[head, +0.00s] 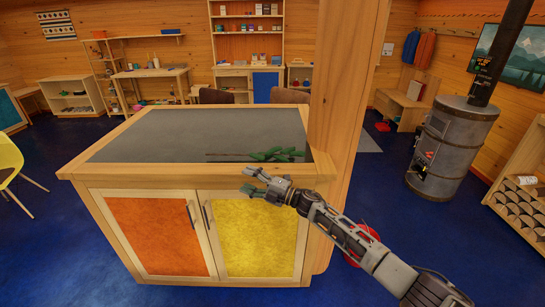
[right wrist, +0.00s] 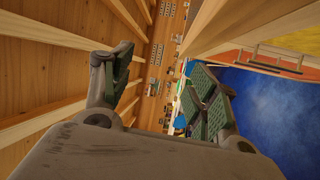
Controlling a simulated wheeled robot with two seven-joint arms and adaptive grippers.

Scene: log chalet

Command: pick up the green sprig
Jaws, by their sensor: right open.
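The green sprig (head: 275,155) lies on the dark grey top of the wooden cabinet (head: 200,135), near its front right corner. Its thin brown stem points left and its green leaves are at the right. My right gripper (head: 249,181) is in front of the cabinet's front edge, a little below and left of the leaves in the head view, and apart from the sprig. In the right wrist view its two fingers (right wrist: 160,85) are spread with nothing between them. The sprig cannot be made out in the right wrist view. My left gripper is not in view.
A thick wooden post (head: 347,100) rises at the cabinet's right side, close to the sprig. The cabinet has orange and yellow doors (head: 253,235) with handles. A stove (head: 452,145) stands at the right. The rest of the grey top is bare.

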